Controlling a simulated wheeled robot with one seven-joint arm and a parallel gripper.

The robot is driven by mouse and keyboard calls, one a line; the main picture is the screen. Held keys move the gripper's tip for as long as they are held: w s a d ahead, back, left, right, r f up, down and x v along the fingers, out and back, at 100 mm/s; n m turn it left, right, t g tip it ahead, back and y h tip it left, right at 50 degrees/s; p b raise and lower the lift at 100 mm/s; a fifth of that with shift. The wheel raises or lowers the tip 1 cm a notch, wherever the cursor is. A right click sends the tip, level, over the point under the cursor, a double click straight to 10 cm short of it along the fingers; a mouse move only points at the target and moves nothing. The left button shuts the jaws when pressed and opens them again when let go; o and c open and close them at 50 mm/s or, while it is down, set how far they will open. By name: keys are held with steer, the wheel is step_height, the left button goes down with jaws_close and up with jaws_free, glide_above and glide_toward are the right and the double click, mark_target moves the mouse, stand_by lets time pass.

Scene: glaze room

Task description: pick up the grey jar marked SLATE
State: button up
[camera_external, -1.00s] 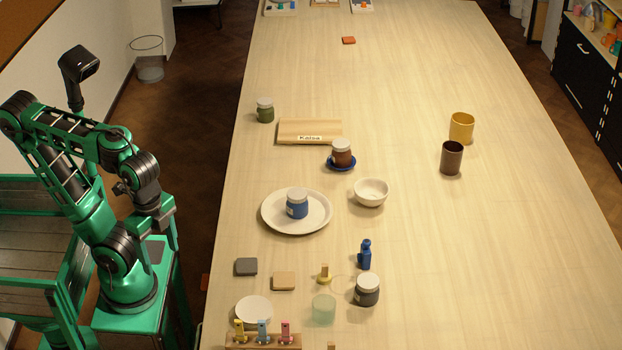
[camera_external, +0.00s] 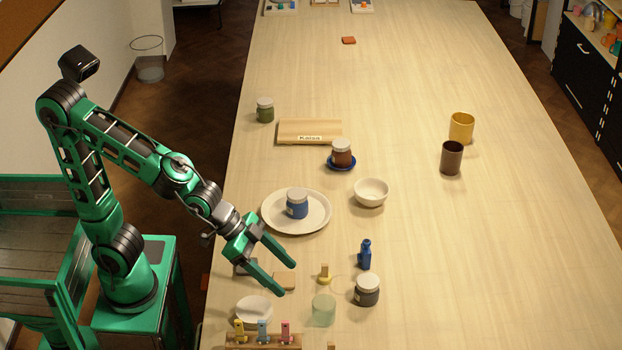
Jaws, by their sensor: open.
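A dark grey jar (camera_external: 367,291) with a pale lid stands upright near the front of the table, right of the clear greenish glass. Its label is too small to read. My gripper (camera_external: 288,279) is open and empty, with its two fingers pointing right over the table. It is left of the grey jar and apart from it. It partly hides the dark grey square tile (camera_external: 241,270) and the tan square tile (camera_external: 284,285) below.
A blue bottle (camera_external: 365,255) stands just behind the grey jar, and the greenish glass (camera_external: 324,310) is at its left. A small yellow piece (camera_external: 324,275) lies between gripper and jar. A plate (camera_external: 270,226) holds a blue jar (camera_external: 297,204). The table right of the grey jar is clear.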

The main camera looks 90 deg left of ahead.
steer(key=w+a+r+n+t, duration=0.1)
steer(key=w+a+t, duration=0.1)
steer(key=w, duration=0.4)
steer(key=w+a+r+t, duration=0.1)
steer(key=w+a+t, duration=0.15)
steer(key=w, duration=0.25)
glide_toward(366, 281)
steer(key=shift+s+d+f+y, duration=0.2)
steer(key=shift+f+y, duration=0.2)
steer(key=shift+f, duration=0.15)
steer(key=shift+x, duration=5.2)
steer(key=shift+a+r, duration=0.1)
steer(key=shift+t, duration=0.25)
steer(key=c, duration=1.2)
